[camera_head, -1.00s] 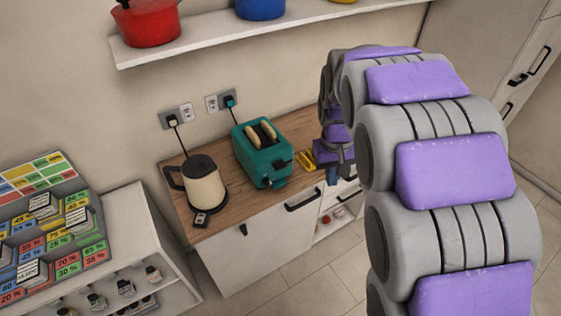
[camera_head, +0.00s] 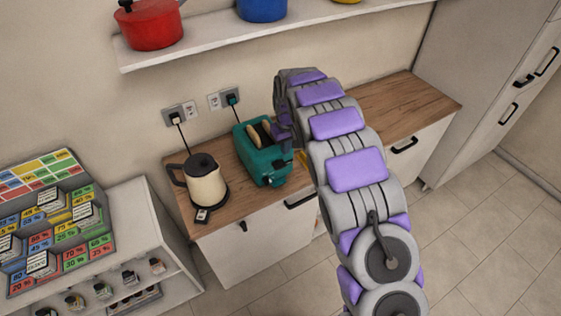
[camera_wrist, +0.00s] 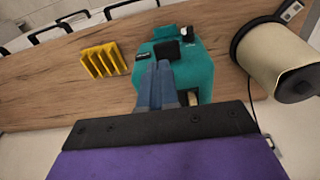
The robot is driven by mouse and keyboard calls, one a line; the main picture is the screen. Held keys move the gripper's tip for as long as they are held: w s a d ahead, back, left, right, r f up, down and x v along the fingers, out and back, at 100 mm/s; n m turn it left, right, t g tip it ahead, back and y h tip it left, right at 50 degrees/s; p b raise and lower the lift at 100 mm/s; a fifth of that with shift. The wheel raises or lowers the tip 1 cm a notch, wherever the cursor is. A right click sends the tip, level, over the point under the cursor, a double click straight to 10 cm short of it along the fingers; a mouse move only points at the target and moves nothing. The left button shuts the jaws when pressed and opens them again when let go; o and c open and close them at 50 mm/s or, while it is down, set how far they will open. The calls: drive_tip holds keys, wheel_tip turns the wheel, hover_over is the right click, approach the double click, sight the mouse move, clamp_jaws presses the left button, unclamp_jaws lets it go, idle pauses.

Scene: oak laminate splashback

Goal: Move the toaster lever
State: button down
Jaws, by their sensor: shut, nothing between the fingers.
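The teal toaster (camera_head: 262,165) stands on the wooden counter with a bread slice (camera_head: 256,138) showing in its top. A dark lever or knob part (camera_head: 277,181) is on its front end. In the wrist view, the toaster (camera_wrist: 200,72) lies under my gripper (camera_wrist: 158,66), whose blue fingers are shut and empty. The fingertips point at a black block, likely the lever (camera_wrist: 166,50), and overlap its near edge in the picture; contact cannot be told.
A cream kettle (camera_head: 206,184) stands left of the toaster; it also shows in the wrist view (camera_wrist: 275,60). A yellow rack (camera_wrist: 103,60) lies on the counter on the other side. A shelf with pots (camera_head: 210,38) hangs above. The counter's right part (camera_head: 400,105) is clear.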

sight(281, 167)
drive_tip(key=shift+w+a+f, duration=0.55)
drive_tip(key=shift+a+f, duration=0.15)
drive_tip(key=shift+a, duration=0.15)
drive_tip(key=shift+w+a+f+b, duration=0.15)
drive_tip(key=shift+f+b, duration=0.15)
drive_tip(key=shift+f, duration=1.45)
drive_tip(key=shift+w+f+b, duration=0.15)
drive_tip(key=shift+f+b, duration=0.15)
drive_tip(key=shift+f, duration=1.45)
drive_tip(key=shift+f+b, duration=0.3)
drive_tip(key=shift+f, duration=2.15)
drive_tip(key=shift+s+d+r, duration=0.25)
drive_tip(key=shift+s+r, duration=0.1)
drive_tip(key=shift+s+d+r+p, duration=0.25)
drive_tip(key=shift+s+d+p, duration=0.25)
drive_tip(key=shift+s, duration=0.4)
